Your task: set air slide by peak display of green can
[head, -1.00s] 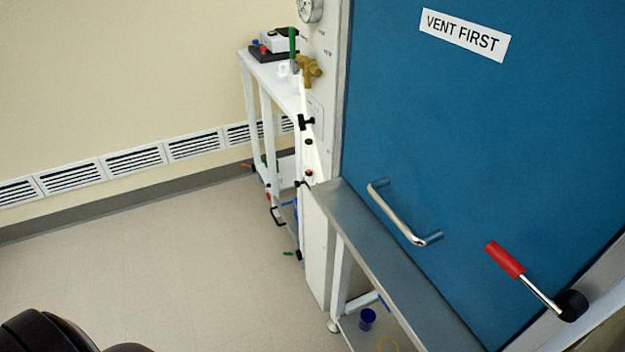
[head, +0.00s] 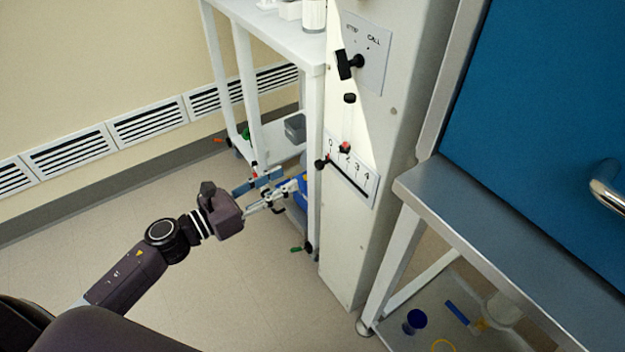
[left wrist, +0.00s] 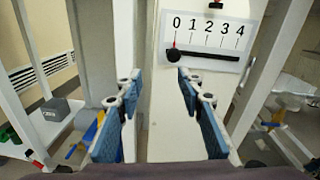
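The air slide is a white plate marked 0 to 4 (head: 368,183) on the side of the pale cabinet. Its black knob (head: 321,164) is at the left end of the slot. In the left wrist view the plate (left wrist: 252,24) is ahead, and the knob (left wrist: 173,56) with its red pointer stands at 0. My left gripper (head: 272,188) is left of the plate; in its own view (left wrist: 158,98) the blue-padded fingers are open and empty, below the knob and not touching it. No green can or peak display can be made out. My right gripper is not in view.
A white shelf cart (head: 275,38) stands close behind my left gripper. Above the slide are a vertical rod with a black top (head: 350,98) and a plate with a black switch (head: 350,63). A steel bench (head: 470,215) juts out at right. The floor at left is clear.

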